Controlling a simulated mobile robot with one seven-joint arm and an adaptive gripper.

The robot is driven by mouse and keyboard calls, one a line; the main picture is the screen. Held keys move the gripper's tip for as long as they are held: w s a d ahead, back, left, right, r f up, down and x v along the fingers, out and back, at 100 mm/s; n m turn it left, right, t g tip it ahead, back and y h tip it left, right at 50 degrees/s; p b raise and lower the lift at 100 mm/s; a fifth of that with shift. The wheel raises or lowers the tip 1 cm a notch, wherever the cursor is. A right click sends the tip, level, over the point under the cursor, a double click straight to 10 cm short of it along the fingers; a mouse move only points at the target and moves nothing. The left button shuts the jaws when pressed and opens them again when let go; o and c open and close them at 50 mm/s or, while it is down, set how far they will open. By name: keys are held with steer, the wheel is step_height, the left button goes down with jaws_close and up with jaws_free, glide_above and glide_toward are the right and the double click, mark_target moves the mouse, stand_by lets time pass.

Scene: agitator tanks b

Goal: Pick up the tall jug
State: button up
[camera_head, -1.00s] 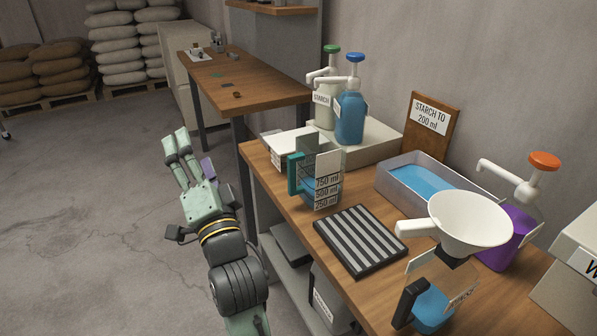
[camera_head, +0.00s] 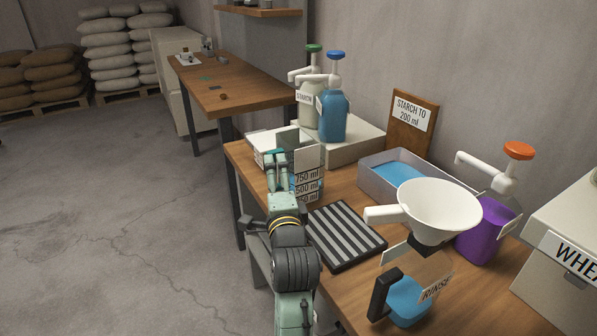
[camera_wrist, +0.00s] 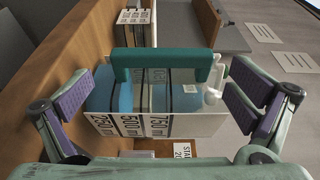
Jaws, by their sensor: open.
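The tall jug (camera_head: 309,176) stands on the wooden bench, with a white scale plate marked 750, 500 and 250 ml. In the wrist view its teal handle (camera_wrist: 165,63) lies across the space between my fingers, with the scale plate (camera_wrist: 160,124) below it in the picture. My gripper (camera_head: 277,170) is at the jug's handle side, partly covering the jug in the head view. The wrist view shows my gripper (camera_wrist: 164,88) open, one finger on each side of the handle and apart from it. Blue liquid shows in the jug.
A black slatted rack (camera_head: 343,236) lies right of the jug. Blue (camera_head: 333,115) and starch (camera_head: 308,113) pump bottles stand behind, and a grey tray (camera_head: 372,183) sits near the wall.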

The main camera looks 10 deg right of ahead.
steer(key=w, duration=0.1)
steer(key=w+p, duration=0.1)
steer(key=w, duration=0.1)
steer(key=shift+w+a+r, duration=0.25)
steer(key=shift+w+a, duration=0.1)
steer(key=shift+w, duration=0.05)
steer(key=shift+w+f, duration=0.1)
steer(key=shift+w, duration=0.45)
steer(key=shift+c, duration=0.4)
steer(key=c, duration=1.6)
